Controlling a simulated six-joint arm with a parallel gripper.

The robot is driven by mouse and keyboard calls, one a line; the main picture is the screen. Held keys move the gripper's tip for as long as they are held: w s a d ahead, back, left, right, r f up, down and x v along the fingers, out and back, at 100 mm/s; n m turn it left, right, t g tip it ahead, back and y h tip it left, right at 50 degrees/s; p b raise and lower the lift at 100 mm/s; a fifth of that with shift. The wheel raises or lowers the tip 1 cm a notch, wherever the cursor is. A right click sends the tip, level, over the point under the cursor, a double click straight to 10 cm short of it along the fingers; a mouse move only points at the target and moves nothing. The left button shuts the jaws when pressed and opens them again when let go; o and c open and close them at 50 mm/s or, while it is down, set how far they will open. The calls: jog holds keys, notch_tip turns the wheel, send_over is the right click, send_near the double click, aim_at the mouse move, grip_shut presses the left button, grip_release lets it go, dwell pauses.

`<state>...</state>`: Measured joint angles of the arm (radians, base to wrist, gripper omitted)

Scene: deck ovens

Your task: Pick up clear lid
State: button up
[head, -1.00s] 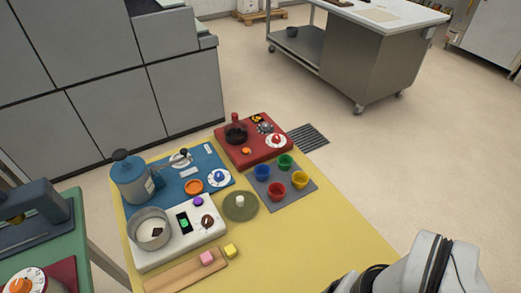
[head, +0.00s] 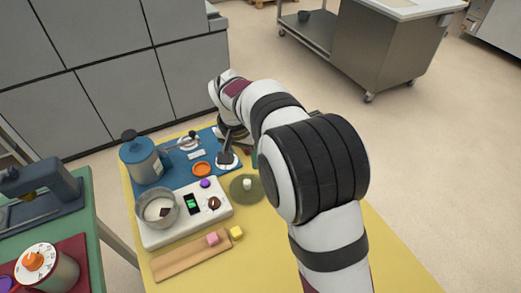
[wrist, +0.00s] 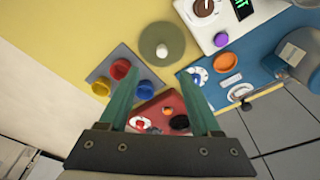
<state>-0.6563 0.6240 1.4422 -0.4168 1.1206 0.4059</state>
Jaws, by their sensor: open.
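The clear lid (head: 240,194) is a see-through, greenish disc with a white knob, lying flat on the yellow table right of the white board. It also shows whole in the wrist view (wrist: 148,38), near the top centre. My gripper (wrist: 157,84) is open and empty, its two green fingers spread. In the wrist view the lid lies beyond the fingertips, apart from them. In the head view my arm reaches over the table's far side, and the gripper is partly hidden there.
The white board (head: 160,238) holds a pot (head: 172,217). Behind is a blue board (head: 179,168) with a blue canister (head: 140,162). A red board (wrist: 172,101) and grey mat with cups (wrist: 131,57) are near the fingers.

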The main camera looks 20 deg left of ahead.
aim_at(247, 182)
jog(key=w+f, duration=0.1)
jog(key=f, duration=0.3)
jog(key=w+f, duration=0.1)
jog(key=f, duration=0.9)
jog(key=shift+w+a, duration=0.25)
jog(key=shift+w, duration=0.15)
jog(key=shift+r, duration=0.1)
grip_shut()
